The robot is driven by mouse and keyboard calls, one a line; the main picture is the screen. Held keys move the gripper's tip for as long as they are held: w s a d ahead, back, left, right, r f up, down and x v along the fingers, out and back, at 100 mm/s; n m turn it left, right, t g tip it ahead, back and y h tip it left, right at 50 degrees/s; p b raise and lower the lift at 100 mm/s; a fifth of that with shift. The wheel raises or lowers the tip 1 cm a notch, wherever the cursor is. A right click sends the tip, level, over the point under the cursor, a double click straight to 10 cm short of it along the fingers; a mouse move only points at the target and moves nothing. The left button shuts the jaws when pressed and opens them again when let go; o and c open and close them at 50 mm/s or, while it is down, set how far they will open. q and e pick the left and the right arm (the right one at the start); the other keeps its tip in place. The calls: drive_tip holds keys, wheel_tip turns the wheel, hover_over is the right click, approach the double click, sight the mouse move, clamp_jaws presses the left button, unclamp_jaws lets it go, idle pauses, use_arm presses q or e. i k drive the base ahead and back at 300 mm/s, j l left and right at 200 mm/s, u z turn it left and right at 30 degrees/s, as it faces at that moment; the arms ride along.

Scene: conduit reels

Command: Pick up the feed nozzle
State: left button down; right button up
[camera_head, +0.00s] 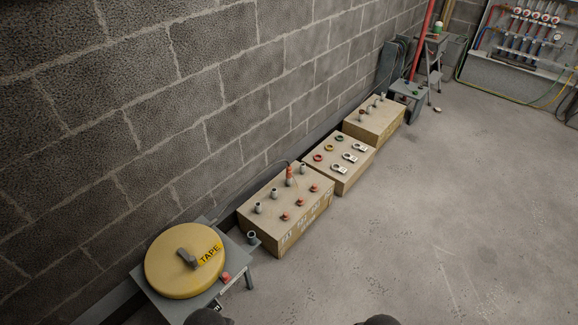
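I cannot tell for sure which thing is the feed nozzle. An upright orange-red tapered piece (290,176) stands near the back of the nearest tan box (268,236) and has a nozzle-like shape. Small grey upright fittings (259,208) stand in a row beside it, with small red pieces (285,216) in front of them. Neither gripper shows. Only two dark rounded parts, likely mine, show at the bottom edge.
A yellow reel marked TAPE (178,270) lies on a low grey stand (234,262) at the lower left. Two more tan boxes (352,177) (390,130) with small parts line the block wall. A step stool (407,98) stands farther back. The floor at right is clear.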

sight(288, 169)
drive_tip(key=i+j+z, duration=0.2)
drive_tip(key=i, duration=0.25)
drive_tip(key=i+j+z, duration=0.2)
drive_tip(key=i, duration=0.3)
drive_tip(key=i+j+z, duration=0.2)
drive_tip(key=i+j, duration=0.1)
drive_tip(key=i, duration=0.1)
